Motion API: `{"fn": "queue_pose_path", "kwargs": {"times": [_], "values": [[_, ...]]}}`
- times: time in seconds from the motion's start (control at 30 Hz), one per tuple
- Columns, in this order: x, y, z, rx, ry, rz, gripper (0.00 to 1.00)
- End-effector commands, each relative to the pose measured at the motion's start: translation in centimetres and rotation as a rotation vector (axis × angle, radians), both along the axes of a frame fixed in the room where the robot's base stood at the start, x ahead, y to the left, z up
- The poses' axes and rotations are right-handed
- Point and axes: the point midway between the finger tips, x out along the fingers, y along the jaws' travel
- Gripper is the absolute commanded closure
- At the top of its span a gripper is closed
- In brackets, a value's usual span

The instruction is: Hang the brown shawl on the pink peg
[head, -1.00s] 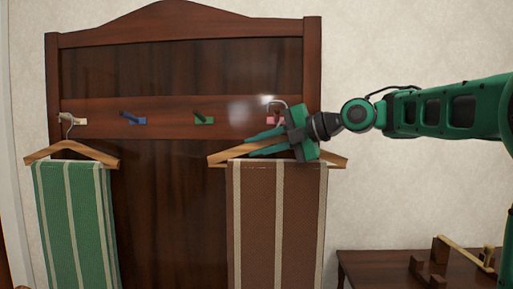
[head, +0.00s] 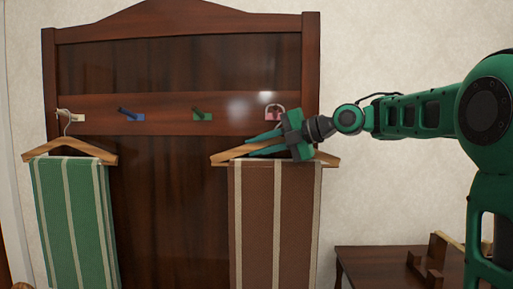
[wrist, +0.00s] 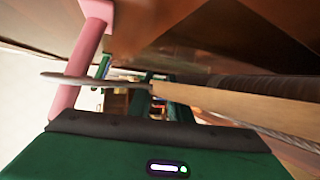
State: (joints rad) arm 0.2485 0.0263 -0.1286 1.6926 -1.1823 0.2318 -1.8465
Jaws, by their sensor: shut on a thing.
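The brown shawl (head: 276,215) with pale stripes hangs over a wooden hanger (head: 232,155) at the right side of the board. My gripper (head: 250,146) is shut on the hanger's wooden body, near the base of its hook. The pink peg (head: 271,116) is the rightmost peg, just above my gripper. The hanger's metal hook (head: 275,106) is at the pink peg. In the wrist view the hook wire (wrist: 62,79) crosses the pink peg (wrist: 80,65) and its end reaches past it. Whether the hook rests on the peg I cannot tell.
A green striped shawl (head: 75,215) hangs on a cream peg (head: 70,116) at the left. The blue peg (head: 132,115) and green peg (head: 203,115) are empty. A dark table (head: 375,262) with a wooden stand (head: 430,262) is at lower right.

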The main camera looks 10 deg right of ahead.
Motion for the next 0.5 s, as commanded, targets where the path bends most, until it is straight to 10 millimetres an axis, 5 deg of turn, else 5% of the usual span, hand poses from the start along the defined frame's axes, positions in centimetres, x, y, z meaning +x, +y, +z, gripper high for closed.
{"fn": "queue_pose_path", "kwargs": {"times": [0.33,0.37,0.4,0.5], "values": [[-0.02,0.01,-0.02,0.000,-0.003,0.000,1.00],[-0.02,0.01,-0.02,0.000,-0.003,0.000,0.75],[-0.02,0.01,-0.02,0.000,-0.003,0.000,0.66],[-0.02,0.01,-0.04,-0.001,-0.002,0.000,0.61]]}}
